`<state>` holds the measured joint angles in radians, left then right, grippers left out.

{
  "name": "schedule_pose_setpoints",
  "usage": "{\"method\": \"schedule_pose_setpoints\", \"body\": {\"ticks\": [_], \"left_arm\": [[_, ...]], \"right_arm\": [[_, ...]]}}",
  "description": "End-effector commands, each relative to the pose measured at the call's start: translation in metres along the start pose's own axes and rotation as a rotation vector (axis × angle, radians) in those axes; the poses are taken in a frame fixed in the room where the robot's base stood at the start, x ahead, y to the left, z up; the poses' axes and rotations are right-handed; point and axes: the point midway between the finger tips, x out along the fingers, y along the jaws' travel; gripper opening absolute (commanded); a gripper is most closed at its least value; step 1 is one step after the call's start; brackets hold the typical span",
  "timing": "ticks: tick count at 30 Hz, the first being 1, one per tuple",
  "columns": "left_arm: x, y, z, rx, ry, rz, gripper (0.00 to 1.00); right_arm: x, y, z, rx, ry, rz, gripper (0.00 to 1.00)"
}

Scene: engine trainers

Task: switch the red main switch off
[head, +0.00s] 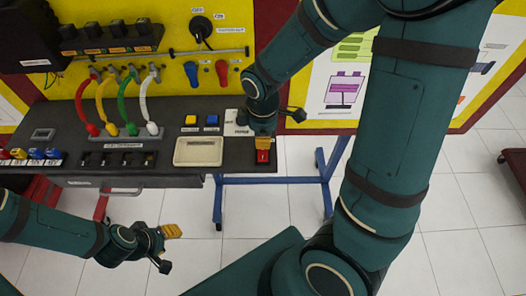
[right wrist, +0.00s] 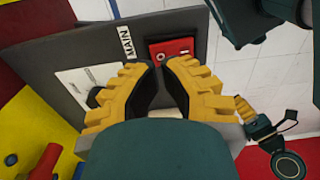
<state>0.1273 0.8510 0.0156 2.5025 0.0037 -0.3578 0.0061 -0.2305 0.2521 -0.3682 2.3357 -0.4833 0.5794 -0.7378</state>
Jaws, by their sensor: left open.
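The red main switch (head: 262,157) sits at the right front corner of the dark bench panel. It also shows in the right wrist view (right wrist: 171,48) as a red plate beside the MAIN label (right wrist: 128,42). Its rocker position is too small to tell. My right gripper (head: 263,140) is just above the switch with its yellow fingers pointing down. In the right wrist view its fingertips (right wrist: 160,62) are close together with nothing between them, near the plate's edge; contact cannot be told. My left gripper (head: 172,231) is open and empty, in front of the bench.
Blue and yellow buttons (head: 201,120) and a cream tray (head: 198,151) lie left of the switch. Coloured hoses (head: 125,105) and levers stand further left. The yellow board (head: 175,40) rises behind. The tiled floor in front is clear.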

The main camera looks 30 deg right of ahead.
Motion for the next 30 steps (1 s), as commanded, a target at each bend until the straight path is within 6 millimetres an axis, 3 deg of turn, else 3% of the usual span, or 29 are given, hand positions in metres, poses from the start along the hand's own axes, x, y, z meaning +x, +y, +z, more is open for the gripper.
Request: {"method": "schedule_pose_setpoints", "body": {"ticks": [30], "left_arm": [[0.0053, -0.0020, 0.0006, 0.000, 0.000, 0.000, 0.47]], "right_arm": [[0.0070, -0.0001, 0.0001, 0.000, 0.000, 0.000, 0.00]]}}
